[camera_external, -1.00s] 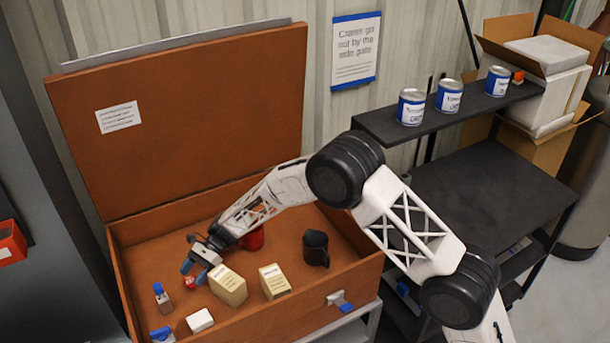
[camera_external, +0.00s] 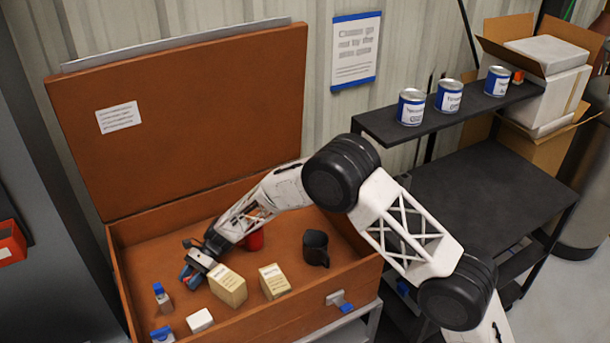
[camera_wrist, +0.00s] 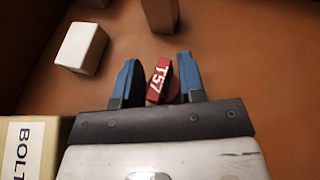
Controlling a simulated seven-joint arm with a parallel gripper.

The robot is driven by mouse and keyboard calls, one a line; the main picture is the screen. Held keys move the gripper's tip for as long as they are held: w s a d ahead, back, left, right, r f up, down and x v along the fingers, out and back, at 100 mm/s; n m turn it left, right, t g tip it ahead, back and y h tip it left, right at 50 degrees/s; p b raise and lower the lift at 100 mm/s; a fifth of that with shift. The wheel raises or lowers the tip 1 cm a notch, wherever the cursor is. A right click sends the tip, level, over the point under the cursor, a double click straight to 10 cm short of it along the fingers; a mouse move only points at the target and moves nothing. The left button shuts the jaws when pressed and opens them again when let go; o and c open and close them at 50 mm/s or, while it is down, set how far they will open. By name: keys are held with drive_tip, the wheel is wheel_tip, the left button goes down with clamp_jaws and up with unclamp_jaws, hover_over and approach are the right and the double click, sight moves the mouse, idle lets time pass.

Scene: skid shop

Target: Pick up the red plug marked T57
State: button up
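The red plug marked T57 (camera_wrist: 158,82) lies on the brown floor of the open chest (camera_external: 180,215). In the wrist view it sits between the two blue fingers of my gripper (camera_wrist: 157,72), its white marking facing the camera. The fingers are apart, with a narrow gap visible on the left side of the plug; contact on the right side is unclear.
A cream box marked BOLT (camera_wrist: 30,150) is close at the lower left of the wrist view. A white block (camera_wrist: 80,48) lies beyond the left finger. A cream box (camera_external: 273,282), black mug (camera_external: 315,248), red object (camera_external: 253,240) and blue-capped bottle (camera_external: 162,299) are also in the chest.

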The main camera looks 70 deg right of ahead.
sight(192, 275)
drive_tip(key=c, duration=0.4)
drive_tip(key=shift+c, duration=0.2)
drive_tip(key=shift+r, duration=5)
